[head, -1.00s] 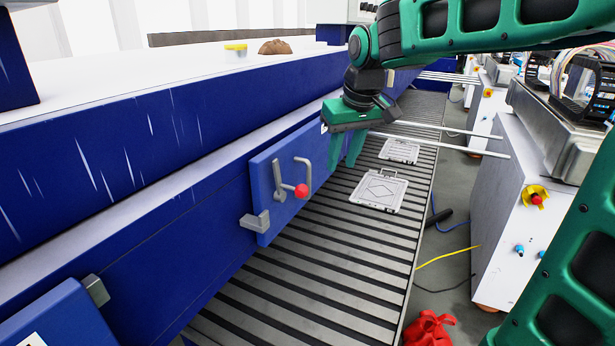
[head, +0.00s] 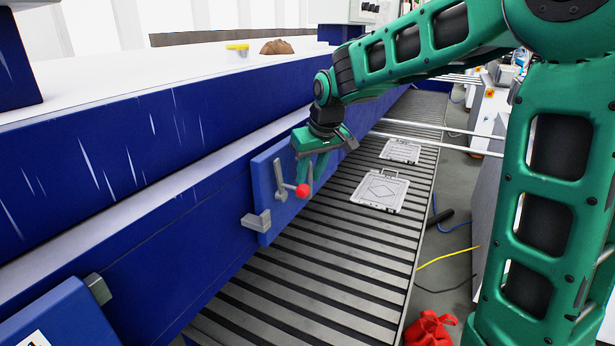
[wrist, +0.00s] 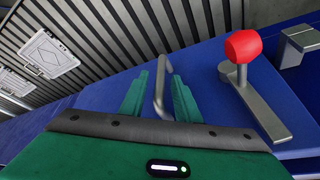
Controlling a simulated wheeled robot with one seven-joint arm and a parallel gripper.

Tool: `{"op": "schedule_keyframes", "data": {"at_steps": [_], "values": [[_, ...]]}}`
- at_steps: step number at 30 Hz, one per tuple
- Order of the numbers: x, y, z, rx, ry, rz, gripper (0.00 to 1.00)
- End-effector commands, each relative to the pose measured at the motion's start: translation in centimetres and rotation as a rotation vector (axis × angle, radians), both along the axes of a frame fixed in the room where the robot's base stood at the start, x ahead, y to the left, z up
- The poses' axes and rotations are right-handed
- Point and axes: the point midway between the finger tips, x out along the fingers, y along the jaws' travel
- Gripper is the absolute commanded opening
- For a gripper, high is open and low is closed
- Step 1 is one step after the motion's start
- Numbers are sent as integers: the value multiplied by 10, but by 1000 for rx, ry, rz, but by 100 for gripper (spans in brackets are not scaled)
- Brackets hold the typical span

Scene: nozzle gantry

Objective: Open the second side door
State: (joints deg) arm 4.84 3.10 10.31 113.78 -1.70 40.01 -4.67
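The side door is a blue panel (head: 265,183) on the side of the blue machine, and it looks shut. It carries a grey lever with a red knob (head: 302,190) and a grey bar handle. My gripper (head: 312,175) is at the door's right part and hides most of the handle in the head view. In the wrist view the handle (wrist: 160,90) stands between the two green fingers of my gripper (wrist: 159,82), with gaps visible on both sides. The red knob (wrist: 243,46) is to the right of the fingers there, apart from them.
A grey bracket (head: 256,220) sits at the door's lower left edge. Another blue panel (head: 62,322) is at the lower left. A slatted walkway (head: 330,260) with pale plates (head: 380,191) runs alongside. Yellow and blue cables and a red object (head: 430,330) lie on the floor.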

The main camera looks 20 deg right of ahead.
Motion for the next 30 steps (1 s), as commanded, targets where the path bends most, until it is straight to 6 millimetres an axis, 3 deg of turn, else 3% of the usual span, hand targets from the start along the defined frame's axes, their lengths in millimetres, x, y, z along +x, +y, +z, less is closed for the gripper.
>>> {"op": "schedule_keyframes", "data": {"at_steps": [10,11,14,15,30], "values": [[2,0,-5,-1,0,0,29],[2,0,-5,-1,0,0,27],[2,0,-4,-1,0,-1,3],[2,0,-4,-1,0,-1,0],[-6,-10,-4,0,0,97,0]]}}
